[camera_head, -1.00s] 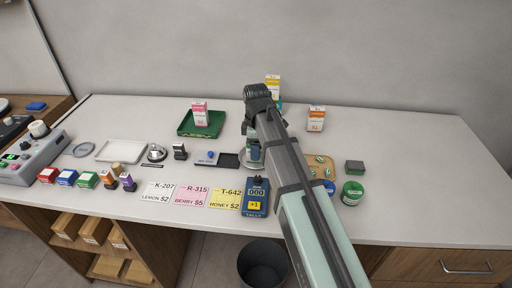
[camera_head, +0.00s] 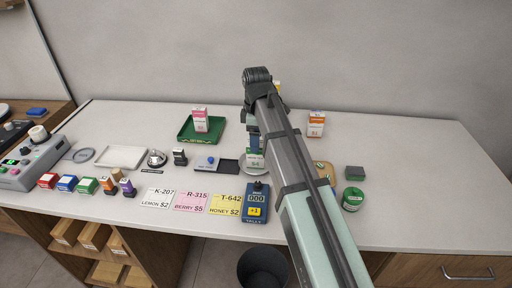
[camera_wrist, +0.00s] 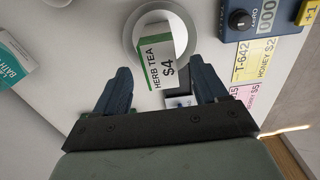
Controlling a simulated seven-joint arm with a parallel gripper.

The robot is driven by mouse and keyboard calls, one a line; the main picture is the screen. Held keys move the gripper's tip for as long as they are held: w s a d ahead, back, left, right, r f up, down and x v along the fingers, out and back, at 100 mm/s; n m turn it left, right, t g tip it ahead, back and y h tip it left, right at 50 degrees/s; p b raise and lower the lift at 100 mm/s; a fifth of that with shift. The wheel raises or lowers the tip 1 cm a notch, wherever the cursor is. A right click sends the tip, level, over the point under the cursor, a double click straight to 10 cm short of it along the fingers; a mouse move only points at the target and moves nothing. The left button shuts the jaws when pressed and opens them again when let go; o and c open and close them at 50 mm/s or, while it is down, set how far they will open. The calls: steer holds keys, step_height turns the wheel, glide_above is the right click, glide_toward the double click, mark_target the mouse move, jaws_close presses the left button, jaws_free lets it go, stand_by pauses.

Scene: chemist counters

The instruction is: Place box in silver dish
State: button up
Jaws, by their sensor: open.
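A white box with a green edge, marked HERB TEA $4 (camera_wrist: 157,62), sits within the round silver dish (camera_wrist: 188,22) in the wrist view. Whether it rests on the dish's floor cannot be told for sure. In the head view the lower part of the box (camera_head: 256,163) and the dish rim (camera_head: 246,169) show beside my arm. My gripper (camera_wrist: 162,78) is open; its two blue fingers are on either side of the box's near end, with visible gaps.
A blue tally counter (camera_head: 255,203) and price cards (camera_head: 190,197) lie in front of the dish. A green tray (camera_head: 186,136) holds a pink-white box (camera_head: 200,120). An orange-white box (camera_head: 316,123) stands right. A teal-white box (camera_wrist: 12,62) is near my gripper.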

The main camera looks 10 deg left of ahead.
steer(key=shift+r, duration=2.7)
